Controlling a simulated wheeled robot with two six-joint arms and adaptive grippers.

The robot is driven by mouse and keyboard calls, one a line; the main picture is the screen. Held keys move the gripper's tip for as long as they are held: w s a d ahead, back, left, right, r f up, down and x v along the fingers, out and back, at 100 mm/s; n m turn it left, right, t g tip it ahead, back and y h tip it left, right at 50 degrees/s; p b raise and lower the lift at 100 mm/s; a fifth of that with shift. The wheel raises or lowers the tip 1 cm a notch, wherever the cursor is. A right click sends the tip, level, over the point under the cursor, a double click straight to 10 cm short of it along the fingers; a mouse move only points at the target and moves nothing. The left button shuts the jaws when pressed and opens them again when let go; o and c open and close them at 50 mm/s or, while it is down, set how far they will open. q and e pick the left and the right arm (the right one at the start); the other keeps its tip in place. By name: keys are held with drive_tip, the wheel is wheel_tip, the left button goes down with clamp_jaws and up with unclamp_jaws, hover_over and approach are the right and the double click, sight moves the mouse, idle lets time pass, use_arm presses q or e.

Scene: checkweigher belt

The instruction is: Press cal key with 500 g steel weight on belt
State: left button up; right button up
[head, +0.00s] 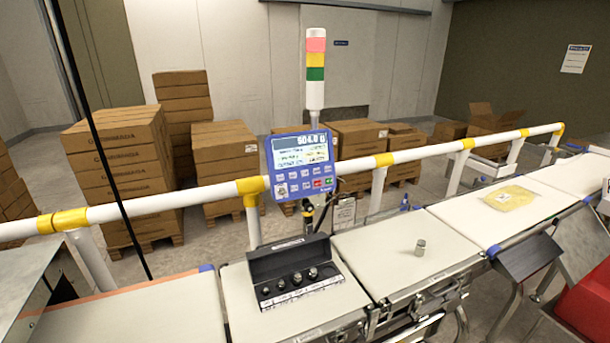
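A small steel weight (420,247) stands upright on the white weighing belt (375,255) in the head view. The blue indicator panel (300,164) hangs at the rail behind the belts. Its lit display (299,141) seems to read about 504.0, but the small text is not clear. Neither gripper is in view.
An open black weight case (292,275) with several weights sits on the belt left of the steel weight. A yellow packet (509,197) lies on the belt to the right. A white-and-yellow rail (350,165) runs behind, with stacked cartons (118,150) beyond. A red bin (588,305) stands front right.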

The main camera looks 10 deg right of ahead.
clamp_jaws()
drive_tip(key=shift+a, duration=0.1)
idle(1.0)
